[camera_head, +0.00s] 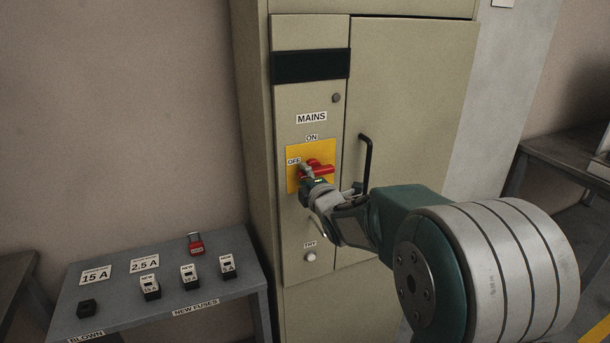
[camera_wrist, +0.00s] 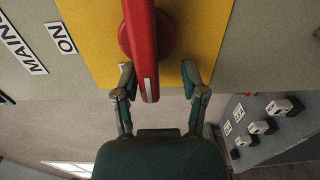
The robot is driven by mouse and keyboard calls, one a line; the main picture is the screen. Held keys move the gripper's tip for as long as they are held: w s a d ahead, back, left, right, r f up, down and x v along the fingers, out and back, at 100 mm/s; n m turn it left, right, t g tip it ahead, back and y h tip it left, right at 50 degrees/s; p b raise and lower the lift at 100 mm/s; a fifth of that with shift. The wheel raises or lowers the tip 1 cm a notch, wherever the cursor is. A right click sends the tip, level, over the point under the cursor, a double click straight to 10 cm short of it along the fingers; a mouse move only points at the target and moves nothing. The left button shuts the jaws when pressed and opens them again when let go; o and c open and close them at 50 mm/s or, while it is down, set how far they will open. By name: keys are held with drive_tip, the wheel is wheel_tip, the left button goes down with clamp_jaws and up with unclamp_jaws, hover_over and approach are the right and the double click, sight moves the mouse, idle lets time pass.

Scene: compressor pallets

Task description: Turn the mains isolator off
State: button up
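The mains isolator is a red rotary handle (camera_head: 321,168) on a yellow plate (camera_head: 294,178) on the cabinet front, with ON printed above and OFF at the left. The handle lies roughly sideways, its white-marked end towards the OFF side. In the wrist view the handle (camera_wrist: 143,50) runs between my gripper's fingers (camera_wrist: 158,75), over the yellow plate (camera_wrist: 205,28). The fingers are open, one on either side, with visible gaps. My gripper (camera_head: 309,175) hides part of the handle in the head view.
A black door handle (camera_head: 367,155) stands out just right of the isolator. A TRY button (camera_head: 310,256) is below. A grey bench (camera_head: 225,310) at lower left holds several fuses and a red padlock (camera_head: 195,245). Another bench (camera_head: 565,145) stands at right.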

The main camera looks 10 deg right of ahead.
drive_tip(key=shift+r, duration=0.25)
drive_tip(key=shift+s, duration=0.2)
drive_tip(key=v, duration=1.1)
drive_tip(key=shift+s+f, duration=0.2)
drive_tip(key=shift+s, duration=0.1)
drive_tip(key=shift+d, duration=0.1)
